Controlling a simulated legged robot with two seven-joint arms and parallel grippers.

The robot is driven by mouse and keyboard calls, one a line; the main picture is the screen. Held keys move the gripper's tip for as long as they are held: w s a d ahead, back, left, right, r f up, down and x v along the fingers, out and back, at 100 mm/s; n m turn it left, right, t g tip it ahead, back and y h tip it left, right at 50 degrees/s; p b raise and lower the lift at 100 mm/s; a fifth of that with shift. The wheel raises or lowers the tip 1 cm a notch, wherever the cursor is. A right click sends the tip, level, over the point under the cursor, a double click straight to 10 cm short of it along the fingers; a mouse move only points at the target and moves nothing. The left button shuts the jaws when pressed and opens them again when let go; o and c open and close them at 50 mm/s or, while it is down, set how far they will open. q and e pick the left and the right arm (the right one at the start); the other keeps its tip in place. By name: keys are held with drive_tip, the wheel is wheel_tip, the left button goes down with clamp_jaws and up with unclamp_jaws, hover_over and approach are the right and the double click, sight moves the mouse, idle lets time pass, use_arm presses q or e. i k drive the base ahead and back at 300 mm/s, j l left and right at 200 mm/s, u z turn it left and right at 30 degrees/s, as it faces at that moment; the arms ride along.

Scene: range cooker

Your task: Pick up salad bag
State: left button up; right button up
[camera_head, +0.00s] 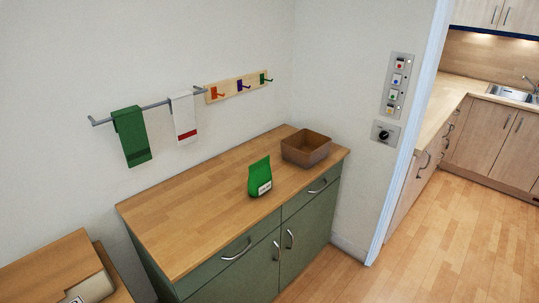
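A green bag with a white label (260,177), which looks like the salad bag, stands upright on the wooden top of a green cabinet (185,221). It is near the front edge, to the right of the middle of the top. Nothing touches it. Neither of my grippers shows in the head view.
A brown open box (306,147) stands on the cabinet top behind and right of the bag. The top's left part is clear. Towels (131,136) hang on a wall rail. A lower wooden surface (55,273) is at the lower left. Open floor (450,240) lies at right.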

sight(261, 177)
drive_tip(key=i+l+u, duration=0.15)
drive_tip(key=i, duration=0.4)
drive_tip(key=i+l+u, duration=0.1)
drive_tip(key=i+l, duration=0.2)
drive_tip(key=i, duration=0.25)
drive_tip(key=i+l+u, duration=0.15)
drive_tip(key=i+l, duration=0.15)
drive_tip(key=i, duration=0.2)
